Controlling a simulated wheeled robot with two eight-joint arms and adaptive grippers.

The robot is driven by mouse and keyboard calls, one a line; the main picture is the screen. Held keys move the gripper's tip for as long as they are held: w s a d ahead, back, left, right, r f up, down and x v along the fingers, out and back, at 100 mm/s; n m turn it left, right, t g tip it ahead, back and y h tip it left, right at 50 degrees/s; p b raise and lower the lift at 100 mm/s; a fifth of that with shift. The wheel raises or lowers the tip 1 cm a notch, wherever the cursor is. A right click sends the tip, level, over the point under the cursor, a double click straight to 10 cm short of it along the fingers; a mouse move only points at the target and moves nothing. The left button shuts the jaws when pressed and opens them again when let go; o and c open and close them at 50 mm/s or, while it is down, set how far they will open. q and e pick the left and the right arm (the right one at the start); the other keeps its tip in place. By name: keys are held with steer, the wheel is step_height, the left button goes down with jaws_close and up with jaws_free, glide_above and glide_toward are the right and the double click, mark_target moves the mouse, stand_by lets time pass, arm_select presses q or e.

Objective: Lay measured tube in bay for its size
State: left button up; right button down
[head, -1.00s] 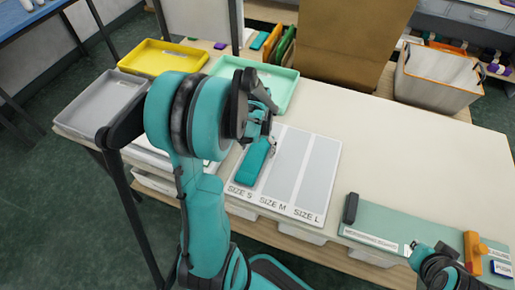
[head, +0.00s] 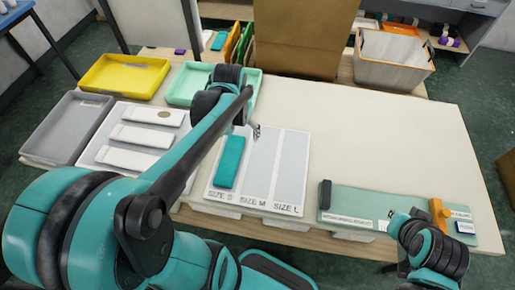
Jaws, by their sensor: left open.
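A teal tube (head: 229,162), looking like a flat, long block, lies lengthwise in the SIZE S bay of the white sorting board (head: 290,208). The SIZE M bay (head: 258,165) and the SIZE L bay (head: 290,165) are empty. My left gripper (head: 256,131) is open, just above the board near the tube's far end, and apart from the tube. My left forearm crosses the picture from the lower left. My right arm's end (head: 430,245) is at the lower right by the green measuring board (head: 375,205); its fingers cannot be made out.
The measuring board has a black block (head: 325,194) and an orange slider (head: 439,212). A white tray (head: 105,157) holds white pieces. Grey (head: 66,128), yellow (head: 124,75) and mint (head: 186,86) trays stand at left and back. The table's right half is clear behind the measuring board.

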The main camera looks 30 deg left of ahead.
arm_select(q)
steer(key=s+d+r+m+t, duration=0.1)
steer(key=s+d+t, duration=0.1)
steer(key=d, duration=0.4)
steer(key=s+d+r+m+t, duration=0.1)
steer(key=s+d+r+t, duration=0.1)
steer(key=d, duration=0.4)
steer(key=shift+s+d+r+m+t+h, duration=0.15)
steer(key=shift+s+d+m+t+h, duration=0.2)
steer(key=shift+s+t, duration=0.4)
step_height(320, 180, down, 3)
steer(key=b, duration=0.3)
steer(key=shift+f, duration=0.2)
